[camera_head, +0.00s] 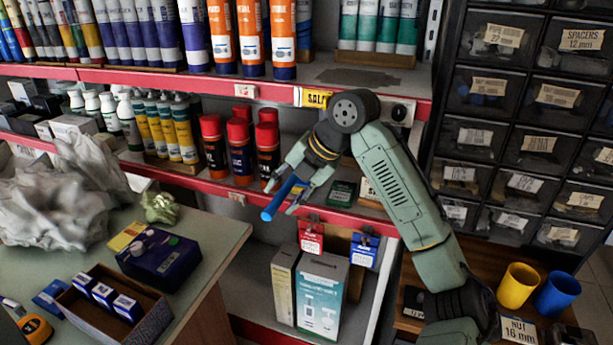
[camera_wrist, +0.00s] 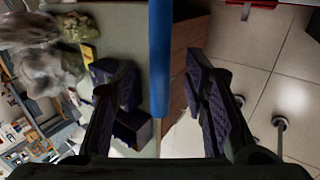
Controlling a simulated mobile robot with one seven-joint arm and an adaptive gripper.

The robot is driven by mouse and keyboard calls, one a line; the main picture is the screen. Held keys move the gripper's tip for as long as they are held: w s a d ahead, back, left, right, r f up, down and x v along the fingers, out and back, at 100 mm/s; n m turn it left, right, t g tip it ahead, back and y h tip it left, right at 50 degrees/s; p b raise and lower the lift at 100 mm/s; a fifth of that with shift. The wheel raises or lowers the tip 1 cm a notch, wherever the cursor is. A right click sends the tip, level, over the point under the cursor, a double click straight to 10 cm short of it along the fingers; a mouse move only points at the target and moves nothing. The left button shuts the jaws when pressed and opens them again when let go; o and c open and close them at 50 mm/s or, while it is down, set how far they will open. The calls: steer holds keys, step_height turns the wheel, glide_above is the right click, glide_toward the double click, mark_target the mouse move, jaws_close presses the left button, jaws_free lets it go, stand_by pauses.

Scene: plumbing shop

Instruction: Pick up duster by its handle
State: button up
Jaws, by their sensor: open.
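The blue rod-shaped handle of the duster (camera_head: 271,212) shows in the head view at the red shelf edge. It also shows in the wrist view (camera_wrist: 160,50), coming down from the top edge into the space between my fingers. No duster head can be made out beyond the handle. My gripper (camera_head: 281,198) is open at the handle, with one finger on each side; in the wrist view my gripper (camera_wrist: 161,76) shows a gap on both sides of the handle.
Spray cans (camera_head: 212,147) stand on the shelf behind my gripper. Hanging tags (camera_head: 311,238) and boxes (camera_head: 321,297) are below right. A counter at left holds a crumpled grey bag (camera_head: 60,205), a dark blue box (camera_head: 158,258) and an open carton (camera_head: 150,325). Yellow and blue cups (camera_head: 517,286) stand right.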

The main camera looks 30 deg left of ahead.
mark_target(281, 197)
steer(key=x, duration=0.3)
steer(key=shift+f, duration=0.1)
jaws_close()
stand_by(0.4)
stand_by(0.5)
